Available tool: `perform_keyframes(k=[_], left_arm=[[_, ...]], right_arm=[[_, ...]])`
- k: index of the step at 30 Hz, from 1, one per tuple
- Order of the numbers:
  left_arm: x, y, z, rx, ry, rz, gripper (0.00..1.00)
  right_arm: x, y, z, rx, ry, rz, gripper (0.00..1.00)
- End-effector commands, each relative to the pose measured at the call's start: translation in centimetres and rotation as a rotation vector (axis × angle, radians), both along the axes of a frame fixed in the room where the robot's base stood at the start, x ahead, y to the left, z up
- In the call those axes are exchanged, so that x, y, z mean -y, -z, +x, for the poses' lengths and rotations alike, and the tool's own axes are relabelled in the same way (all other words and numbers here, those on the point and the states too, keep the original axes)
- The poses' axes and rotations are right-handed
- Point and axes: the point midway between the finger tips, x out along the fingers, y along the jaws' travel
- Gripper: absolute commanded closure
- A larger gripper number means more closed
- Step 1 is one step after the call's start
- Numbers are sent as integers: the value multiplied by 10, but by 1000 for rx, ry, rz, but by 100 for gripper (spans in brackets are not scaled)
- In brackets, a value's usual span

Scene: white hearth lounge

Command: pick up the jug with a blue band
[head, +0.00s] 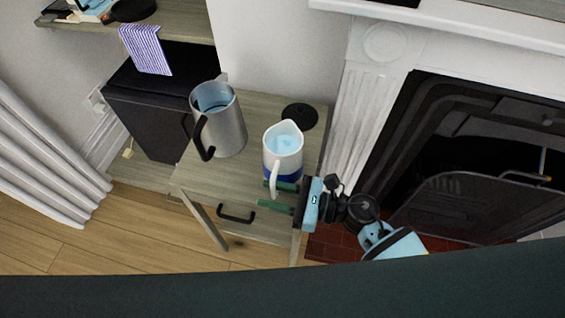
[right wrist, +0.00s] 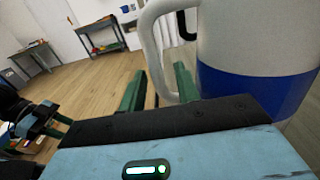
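The jug with a blue band (head: 283,151) is white and stands upright on a small wooden side table (head: 240,175), with pale blue contents showing inside. Its white handle (head: 274,180) faces the front of the table. My right gripper (head: 267,194) is open at the handle, its green fingers pointing left. In the right wrist view, the lower part of the handle (right wrist: 160,60) comes down between the open fingers (right wrist: 160,88), and the blue band (right wrist: 255,92) is close to the right finger. At the left edge of that view, what looks like my left gripper (right wrist: 45,118) shows; its opening is unclear.
A metal jug (head: 225,125) with a black handle stands left of the banded jug. A round black disc (head: 299,116) lies behind it. A fireplace (head: 460,150) is at the right, and a black cabinet (head: 150,115) is at the left.

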Motion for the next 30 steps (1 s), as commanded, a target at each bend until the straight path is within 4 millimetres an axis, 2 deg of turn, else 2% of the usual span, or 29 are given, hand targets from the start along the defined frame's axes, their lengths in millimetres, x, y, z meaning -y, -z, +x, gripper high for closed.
perform_keyframes(k=[1,6,9,30], left_arm=[[0,0,0,-1,0,0,64],[0,0,-1,-2,0,0,64],[0,0,-1,-3,0,1,64],[0,0,-1,-3,0,1,64]], right_arm=[[0,0,0,0,0,0,68],[0,0,0,0,0,0,90],[0,0,0,-1,0,0,100],[1,0,0,-1,0,0,100]])
